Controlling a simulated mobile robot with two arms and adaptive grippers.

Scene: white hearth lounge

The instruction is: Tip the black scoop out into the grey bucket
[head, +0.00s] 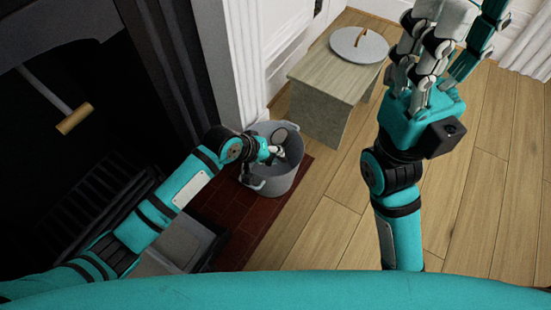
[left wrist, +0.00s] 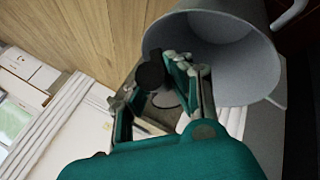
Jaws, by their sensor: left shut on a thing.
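The grey bucket (head: 272,187) stands upright on the dark red hearth tiles. My left gripper (head: 277,150) is over its open mouth, shut on the black scoop. In the left wrist view a black rounded part of the scoop (left wrist: 152,70) shows at the fingers, beside the bucket (left wrist: 250,75). Most of the scoop is hidden by the fingers, and I cannot tell its tilt or whether anything is in it.
A pale wooden block-like stand (head: 325,90) behind the bucket bears a round grey lid (head: 359,45) with a wooden handle. The dark fireplace is at left, with a wooden-ended bar (head: 75,118) jutting out. The wooden floor (head: 335,220) right of the bucket is clear.

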